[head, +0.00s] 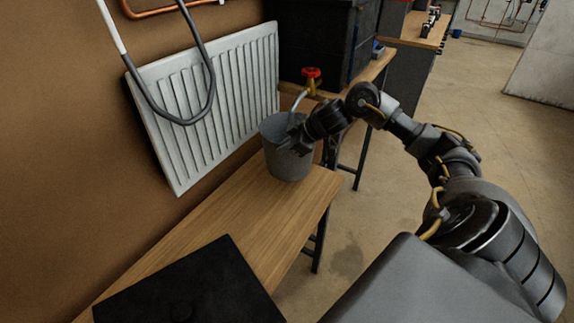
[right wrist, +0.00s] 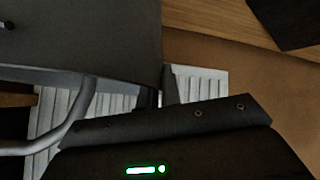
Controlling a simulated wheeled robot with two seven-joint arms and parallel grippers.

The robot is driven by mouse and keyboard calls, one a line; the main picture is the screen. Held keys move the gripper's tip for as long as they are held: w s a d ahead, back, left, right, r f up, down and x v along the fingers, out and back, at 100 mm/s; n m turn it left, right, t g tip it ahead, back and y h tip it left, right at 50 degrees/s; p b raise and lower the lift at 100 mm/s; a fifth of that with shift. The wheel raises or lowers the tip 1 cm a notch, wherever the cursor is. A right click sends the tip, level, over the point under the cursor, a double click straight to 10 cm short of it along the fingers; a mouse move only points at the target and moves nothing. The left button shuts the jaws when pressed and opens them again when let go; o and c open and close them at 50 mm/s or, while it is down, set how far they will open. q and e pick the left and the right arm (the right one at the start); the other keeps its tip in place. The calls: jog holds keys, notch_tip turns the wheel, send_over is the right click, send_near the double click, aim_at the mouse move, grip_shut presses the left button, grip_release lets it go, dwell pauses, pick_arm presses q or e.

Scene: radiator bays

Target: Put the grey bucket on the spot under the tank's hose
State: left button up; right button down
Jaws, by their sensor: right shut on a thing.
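The grey bucket (head: 287,166) is upright at the far end of the wooden bench (head: 235,205); whether its base touches the bench is hard to tell. My right gripper (head: 296,139) is shut on the bucket's rim at its right side. In the right wrist view the bucket's grey wall (right wrist: 85,35) fills the upper left, by the fingers (right wrist: 163,92). The dark tank (head: 322,42) stands behind, with a red-handled tap (head: 311,73). Its short pale hose (head: 299,99) slants down to just above the bucket's mouth. The spot is not visible. My left gripper is out of view.
A white radiator (head: 215,100) is on the wall left of the bucket, with a grey looped pipe (head: 210,85) before it. A flat black slab (head: 190,285) lies at the bench's near end. The bench between is clear. Open floor (head: 465,110) lies to the right.

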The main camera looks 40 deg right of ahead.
notch_tip(320, 180, down, 8)
jog(key=shift+f+p, duration=0.2)
jog(key=shift+p, duration=0.15)
dwell(0.4)
jog(key=c, duration=1.6)
grip_release()
jog(key=shift+f, duration=0.1)
jog(key=b+v, duration=0.2)
jog(key=v, duration=1)
